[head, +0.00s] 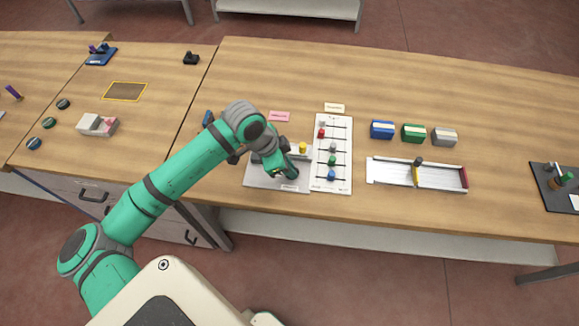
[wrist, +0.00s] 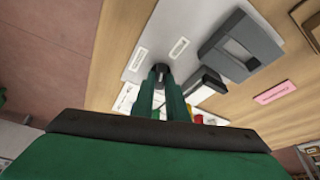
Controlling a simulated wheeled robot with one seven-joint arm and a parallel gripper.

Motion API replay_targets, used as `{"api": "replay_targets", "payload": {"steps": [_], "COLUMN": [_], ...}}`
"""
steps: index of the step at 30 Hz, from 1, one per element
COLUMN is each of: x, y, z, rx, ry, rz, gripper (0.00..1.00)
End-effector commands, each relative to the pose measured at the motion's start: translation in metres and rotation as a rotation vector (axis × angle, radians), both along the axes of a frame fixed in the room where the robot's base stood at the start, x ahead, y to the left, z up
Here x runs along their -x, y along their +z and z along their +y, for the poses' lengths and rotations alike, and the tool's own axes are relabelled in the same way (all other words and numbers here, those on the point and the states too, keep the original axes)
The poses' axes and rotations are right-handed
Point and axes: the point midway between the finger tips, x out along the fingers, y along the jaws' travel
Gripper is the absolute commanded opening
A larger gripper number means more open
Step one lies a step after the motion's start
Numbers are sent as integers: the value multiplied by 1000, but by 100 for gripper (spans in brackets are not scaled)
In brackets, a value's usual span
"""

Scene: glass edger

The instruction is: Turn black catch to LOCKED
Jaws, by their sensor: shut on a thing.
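The light grey plate (head: 262,182) lies near the table's front edge, partly hidden by my arm. It also shows in the wrist view (wrist: 150,35), with two small white labels (wrist: 179,47) whose words are too small to read. My gripper (head: 291,172) is low over the plate's right part. In the wrist view my green fingers (wrist: 161,80) are shut on a small dark piece (wrist: 160,68), which appears to be the black catch. The fingers hide most of it, so its turn angle cannot be told. A dark grey bracket-like part (wrist: 240,48) stands on the plate beside the fingers.
A white slider board (head: 331,180) with coloured knobs stands close right of my gripper. A yellow knob (head: 303,148) is just behind it. A silver rail tray (head: 390,172) and several coloured blocks (head: 413,132) lie further right. The table's back is clear.

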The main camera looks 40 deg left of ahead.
Motion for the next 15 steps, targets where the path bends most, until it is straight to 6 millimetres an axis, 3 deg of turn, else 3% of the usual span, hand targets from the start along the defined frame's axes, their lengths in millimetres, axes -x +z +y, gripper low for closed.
{"api": "replay_targets", "payload": {"steps": [15], "x": [1], "y": [1], "z": [-4], "rx": [0], "ry": [490], "rz": [-2], "gripper": [0]}}
